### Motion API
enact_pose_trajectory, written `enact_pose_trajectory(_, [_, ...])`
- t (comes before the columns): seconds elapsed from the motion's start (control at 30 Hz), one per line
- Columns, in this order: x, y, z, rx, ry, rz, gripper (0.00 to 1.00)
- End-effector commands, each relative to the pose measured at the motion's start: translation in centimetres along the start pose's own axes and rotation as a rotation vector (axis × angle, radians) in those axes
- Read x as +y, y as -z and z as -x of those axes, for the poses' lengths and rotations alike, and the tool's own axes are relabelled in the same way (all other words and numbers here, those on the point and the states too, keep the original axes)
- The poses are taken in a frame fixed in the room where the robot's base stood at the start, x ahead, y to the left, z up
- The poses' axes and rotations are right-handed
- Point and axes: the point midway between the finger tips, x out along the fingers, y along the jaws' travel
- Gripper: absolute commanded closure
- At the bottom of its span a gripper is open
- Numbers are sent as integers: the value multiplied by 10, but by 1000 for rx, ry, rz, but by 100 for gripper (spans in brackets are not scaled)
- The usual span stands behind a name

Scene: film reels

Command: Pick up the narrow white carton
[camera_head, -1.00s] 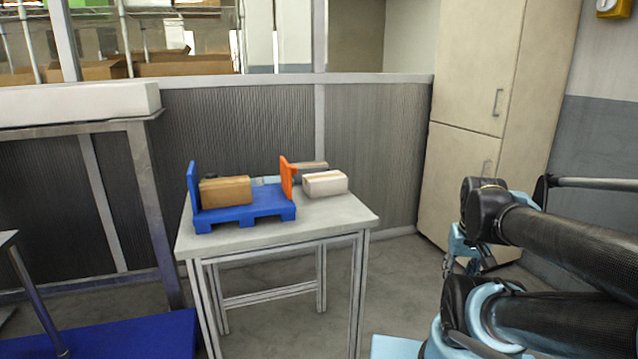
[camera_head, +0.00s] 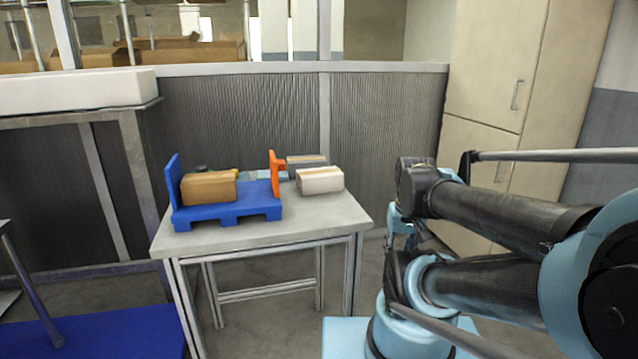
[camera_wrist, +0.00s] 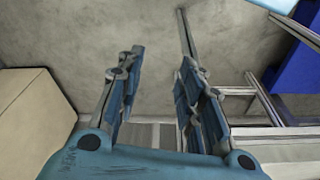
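A white carton (camera_head: 320,180) with a tan strip along its top lies on the right part of the small grey table (camera_head: 330,214), beside the upright orange panel (camera_head: 276,172). My gripper shows in the wrist view (camera_wrist: 160,85) with its two blue fingers apart and nothing between them. In the head view my gripper (camera_head: 398,240) hangs right of the table, well apart from the carton and partly hidden by my arm. The carton does not show clearly in the wrist view.
A blue pallet-like stand (camera_head: 228,209) on the table holds a brown carton (camera_head: 209,188). A grey box (camera_head: 305,162) lies behind the white carton. A tall beige cabinet (camera_head: 487,150) stands at the back right. Floor shows between table and cabinet.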

Motion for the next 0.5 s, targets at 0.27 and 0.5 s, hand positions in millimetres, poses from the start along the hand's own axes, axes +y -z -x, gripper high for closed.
enact_pose_trajectory(0.27, [-10,20,32,-2,16,136,2])
enact_pose_trajectory(0.5, [-29,85,87,-28,58,463,2])
